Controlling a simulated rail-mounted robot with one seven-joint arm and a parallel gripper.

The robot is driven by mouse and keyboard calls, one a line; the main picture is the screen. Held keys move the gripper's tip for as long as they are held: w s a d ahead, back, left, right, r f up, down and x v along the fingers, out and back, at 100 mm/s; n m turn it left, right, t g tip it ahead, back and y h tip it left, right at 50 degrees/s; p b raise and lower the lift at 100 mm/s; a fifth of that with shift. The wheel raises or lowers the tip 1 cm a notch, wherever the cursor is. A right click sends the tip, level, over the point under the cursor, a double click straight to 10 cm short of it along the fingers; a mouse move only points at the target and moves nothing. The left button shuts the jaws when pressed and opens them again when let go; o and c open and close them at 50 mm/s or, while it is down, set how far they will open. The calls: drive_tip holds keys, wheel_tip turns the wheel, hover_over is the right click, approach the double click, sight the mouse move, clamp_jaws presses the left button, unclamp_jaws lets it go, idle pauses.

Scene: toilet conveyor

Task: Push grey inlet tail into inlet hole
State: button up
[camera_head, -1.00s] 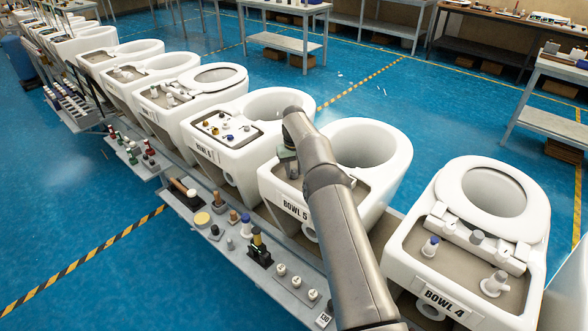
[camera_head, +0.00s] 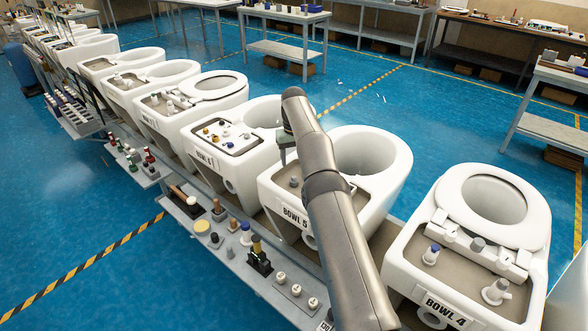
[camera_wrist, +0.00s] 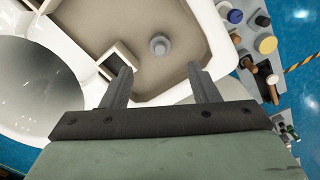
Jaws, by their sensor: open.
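A small grey round piece, which looks like the grey inlet tail (camera_wrist: 159,45), stands on the beige deck of Bowl 5 in the wrist view. In the head view it shows as a small grey stub (camera_head: 294,182) on the deck of Bowl 5 (camera_head: 375,180). My gripper (camera_wrist: 160,69) is open and empty, its two fingers apart, with the grey piece showing beyond and between the fingertips. In the head view my gripper (camera_head: 286,150) is over the back left of that deck. The inlet hole under the piece is hidden, so I cannot tell how deep it sits.
A parts shelf (camera_head: 215,238) with caps, fittings and a brush-like tool runs along the front of the bowls. Bowl 4 (camera_head: 470,240) stands to the right, with fittings on its deck. Another bowl (camera_head: 215,165) with several fittings stands close on the left.

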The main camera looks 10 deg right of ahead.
wheel_tip(320, 180, up, 3)
drive_tip(key=shift+r+p, duration=0.1)
drive_tip(key=shift+p, duration=1.05)
drive_tip(key=shift+w, duration=0.1)
drive_tip(key=c, duration=1)
drive_tip(key=shift+w+a+f+b, duration=0.1)
drive_tip(key=shift+f+b, duration=0.1)
drive_tip(key=shift+b, duration=0.2)
clamp_jaws()
drive_tip(key=t+b, duration=0.3)
drive_tip(key=b, duration=0.2)
approach(295, 181)
drive_tip(key=shift+m, duration=0.4)
drive_tip(key=shift+w+x, duration=0.3)
drive_tip(key=shift+x, duration=1.1)
drive_tip(key=shift+w+x, duration=0.25)
drive_tip(key=shift+x, duration=1.2)
drive_tip(key=shift+a+r, duration=0.1)
drive_tip(key=shift+r, duration=0.1)
